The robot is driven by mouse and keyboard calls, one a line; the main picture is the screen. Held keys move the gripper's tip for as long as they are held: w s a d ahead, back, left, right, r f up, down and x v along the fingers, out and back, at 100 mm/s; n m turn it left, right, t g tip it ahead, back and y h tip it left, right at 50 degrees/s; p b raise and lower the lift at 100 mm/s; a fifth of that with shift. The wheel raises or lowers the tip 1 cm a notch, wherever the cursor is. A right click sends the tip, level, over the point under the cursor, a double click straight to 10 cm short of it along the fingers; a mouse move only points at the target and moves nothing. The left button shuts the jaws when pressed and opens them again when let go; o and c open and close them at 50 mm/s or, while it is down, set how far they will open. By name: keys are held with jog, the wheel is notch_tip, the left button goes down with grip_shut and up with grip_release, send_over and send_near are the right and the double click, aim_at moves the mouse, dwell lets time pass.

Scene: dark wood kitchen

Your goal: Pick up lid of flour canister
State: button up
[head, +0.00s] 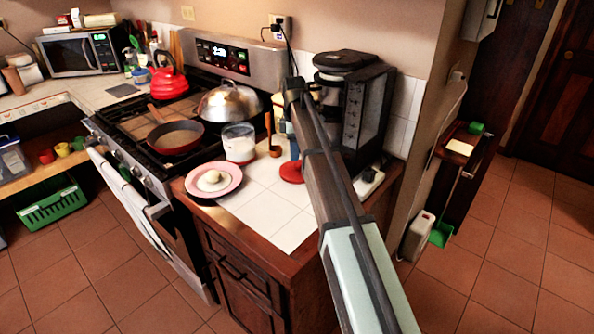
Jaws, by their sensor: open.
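A clear canister with white contents (239,150) stands upright on the white-tiled counter, beside the stove. Its top looks pale and clear; I cannot tell whether a lid sits on it. A flat red disc (292,172) lies on the counter to its right, partly behind my arm; I cannot tell whether it is a lid. My arm reaches up from the bottom of the picture, and my gripper (296,88) appears at its dark far end, above and to the right of the canister. Its fingers are hard to make out. It is open, and I see nothing held.
A pink plate (214,180) with a white round item lies in front of the canister. A wooden-handled utensil (270,135) stands to its right. A black coffee maker (352,110) stands close right of my arm. The stove holds a pan (175,137) and a metal dome (230,104).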

aim_at(297, 164)
jog(key=f, duration=0.2)
jog(key=s+d+f, duration=0.1)
jog(key=f, duration=0.1)
jog(key=shift+f, duration=0.6)
jog(key=shift+w, duration=0.1)
jog(key=c, duration=1.1)
jog(key=shift+a+r, duration=0.1)
